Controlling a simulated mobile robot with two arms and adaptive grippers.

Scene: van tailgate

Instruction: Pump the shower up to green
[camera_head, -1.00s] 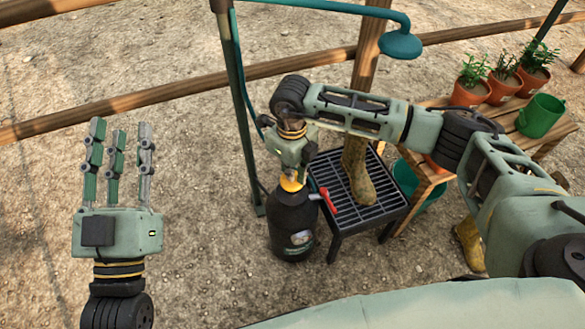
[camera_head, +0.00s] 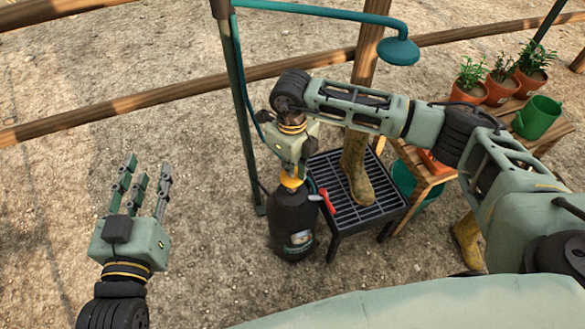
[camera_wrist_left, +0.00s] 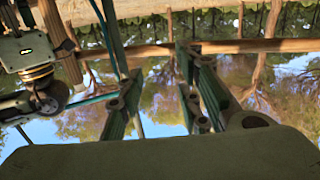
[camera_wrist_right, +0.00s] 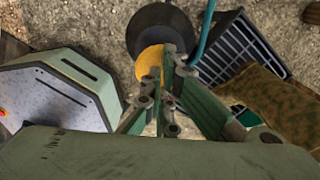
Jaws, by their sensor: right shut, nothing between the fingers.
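The shower has a teal head (camera_head: 399,50) on a teal pipe above a black pressure tank (camera_head: 292,215) standing on the ground. An orange-yellow pump handle (camera_head: 291,181) tops the tank. A small light patch, perhaps the gauge, shows on the tank's front (camera_head: 300,238); its colour reading is too small to tell. My right gripper (camera_head: 292,166) points down right at the handle, shut with nothing between its fingers. The right wrist view shows its fingertips (camera_wrist_right: 168,88) overlapping the yellow handle (camera_wrist_right: 150,62). My left gripper (camera_head: 140,182) is open and empty, raised at the left.
A black slatted stand (camera_head: 352,215) with a muddy boot (camera_head: 358,170) is right beside the tank. A red lever (camera_head: 327,201) juts between them. A wooden bench at right holds potted plants (camera_head: 468,82) and a green watering can (camera_head: 537,118). The ground at left is clear.

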